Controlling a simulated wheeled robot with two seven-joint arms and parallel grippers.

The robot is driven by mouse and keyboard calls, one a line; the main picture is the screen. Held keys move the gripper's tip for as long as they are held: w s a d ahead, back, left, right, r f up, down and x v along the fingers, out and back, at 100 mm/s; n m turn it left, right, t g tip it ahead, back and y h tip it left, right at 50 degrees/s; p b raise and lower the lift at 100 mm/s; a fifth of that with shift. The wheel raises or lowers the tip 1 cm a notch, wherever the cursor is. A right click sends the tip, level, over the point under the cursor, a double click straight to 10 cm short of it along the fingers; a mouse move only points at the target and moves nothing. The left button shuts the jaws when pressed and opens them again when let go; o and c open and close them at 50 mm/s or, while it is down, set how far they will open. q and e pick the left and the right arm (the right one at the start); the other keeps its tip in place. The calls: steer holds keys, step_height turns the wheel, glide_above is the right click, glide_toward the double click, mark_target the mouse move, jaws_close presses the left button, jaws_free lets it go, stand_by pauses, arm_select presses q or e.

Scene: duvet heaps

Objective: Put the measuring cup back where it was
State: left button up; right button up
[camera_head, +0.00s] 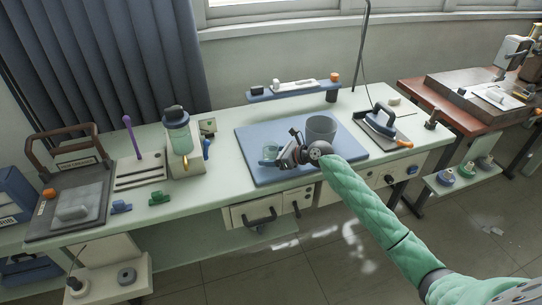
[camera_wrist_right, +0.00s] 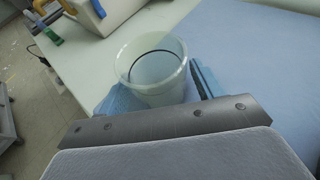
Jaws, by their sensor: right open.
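The measuring cup (camera_head: 269,153), a small clear, bluish cup, stands upright near the front left part of the blue mat (camera_head: 262,174). In the right wrist view the cup (camera_wrist_right: 152,66) is translucent with a dark ring line and looks empty. My right gripper (camera_head: 284,156) is just right of the cup in the head view. In the wrist view its open fingers (camera_wrist_right: 160,98) lie on either side of the cup's near part; whether they touch it I cannot tell. My left gripper is not in view.
A grey cylindrical container (camera_head: 320,128) stands on the mat behind my right gripper. A blender-like bottle (camera_head: 177,135) stands to the left, an iron (camera_head: 381,121) to the right. A low blue shelf (camera_head: 292,91) is behind. The mat's right part is clear.

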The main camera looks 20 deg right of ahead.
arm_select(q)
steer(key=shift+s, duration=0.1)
arm_select(e)
steer(key=shift+s+d+r, duration=0.1)
steer(key=b+v, duration=0.1)
steer(key=v, duration=0.3)
steer(key=shift+s+d, duration=0.2)
steer(key=v, duration=0.5)
steer(key=shift+s+d+r+b, duration=0.15)
steer(key=shift+d+r+b, duration=0.05)
steer(key=shift+b, duration=0.15)
steer(key=shift+s+d+r, duration=0.3)
steer(key=shift+s+d, duration=0.1)
steer(key=shift+d, duration=0.05)
steer(key=shift+s+r, duration=0.1)
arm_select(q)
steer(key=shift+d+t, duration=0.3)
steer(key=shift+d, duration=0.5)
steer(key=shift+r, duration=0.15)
arm_select(e)
steer(key=shift+d, duration=0.1)
